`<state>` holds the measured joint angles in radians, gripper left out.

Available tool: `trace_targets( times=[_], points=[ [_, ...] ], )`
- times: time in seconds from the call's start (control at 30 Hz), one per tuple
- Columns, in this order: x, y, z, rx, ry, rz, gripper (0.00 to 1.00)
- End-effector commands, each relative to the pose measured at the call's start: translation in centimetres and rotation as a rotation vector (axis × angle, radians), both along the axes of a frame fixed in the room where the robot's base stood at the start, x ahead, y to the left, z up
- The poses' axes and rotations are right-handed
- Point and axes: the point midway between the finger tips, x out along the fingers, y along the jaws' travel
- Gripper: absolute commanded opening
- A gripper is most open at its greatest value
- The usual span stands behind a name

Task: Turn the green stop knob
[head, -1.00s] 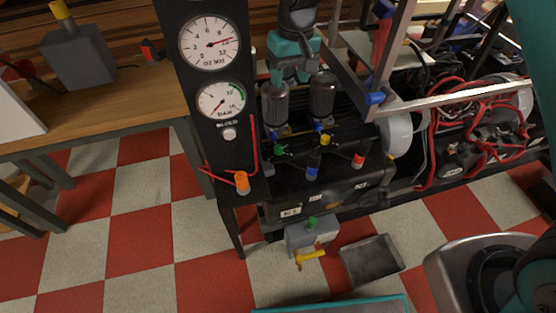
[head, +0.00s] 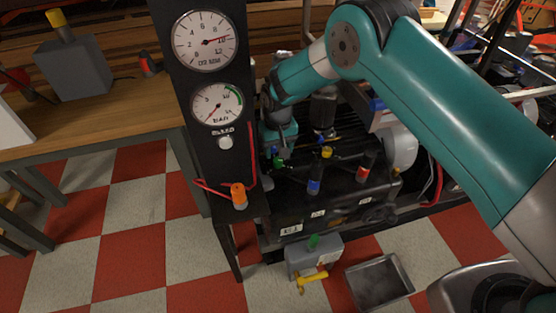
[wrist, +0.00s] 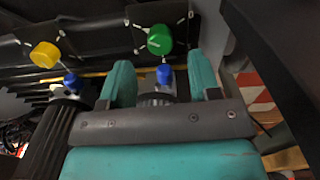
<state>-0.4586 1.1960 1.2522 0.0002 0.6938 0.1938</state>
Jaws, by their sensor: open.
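The green knob (wrist: 160,39) sits on a dark plate with white tick marks in the wrist view. In the head view it (head: 278,163) is small, just below my gripper (head: 279,142). My gripper (wrist: 160,58) shows two teal fingers, open and apart. The knob lies beyond the fingertips, roughly centred between them in the picture; I see no contact. A blue fitting (wrist: 164,75) on a cylinder top shows between the fingers.
A yellow knob (wrist: 45,54) on a similar plate is to the left, with another blue fitting (wrist: 72,81) below it. The gauge panel (head: 226,165) stands left of my gripper. A dark cylinder (head: 323,110) stands to its right.

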Motion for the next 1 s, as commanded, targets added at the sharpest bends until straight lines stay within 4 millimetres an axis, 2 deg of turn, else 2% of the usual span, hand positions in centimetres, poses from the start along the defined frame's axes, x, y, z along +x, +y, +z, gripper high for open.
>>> trace_targets(
  times=[0.03, 0.2, 0.4, 0.63, 0.67, 0.8, 0.87, 1.0],
  points=[
    [0.0, 0.0, -1.2, 0.0, 0.001, 0.0, 0.57],
    [0.0, 0.0, -3.5, 0.0, 0.001, 0.0, 0.57],
    [0.0, 0.0, -4.4, 0.0, -0.001, 0.0, 0.57],
    [0.0, 0.0, -4.4, 0.0, -0.001, 0.0, 0.57],
    [0.0, 0.0, -4.4, 0.0, -0.001, 0.0, 0.52],
    [0.0, 0.0, -4.4, 0.0, -0.001, 0.0, 0.2],
    [0.0, 0.0, -4.4, 0.0, 0.0, 0.0, 0.07],
    [0.0, 0.0, -4.4, 0.0, 0.0, 0.002, 0.08]
  ],
)
